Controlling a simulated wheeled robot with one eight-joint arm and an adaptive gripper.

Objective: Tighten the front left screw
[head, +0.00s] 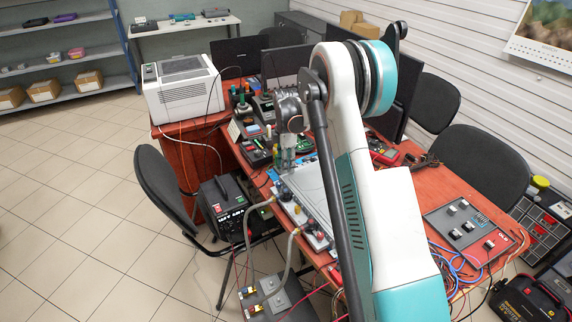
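Along the unit's left edge runs a strip with dark and coloured fittings (297,212). Two grey hoses come off this side, the left hose (247,225) and the right hose (289,255). They reach down to a grey block (272,299) with brass fittings. I cannot make out the front left screw. My arm hides the unit's right part.
A white printer (182,86) stands at the table's far left end. Instruments (258,152) crowd the tabletop, and a grey switch panel (472,222) lies right. Floor at left is clear.

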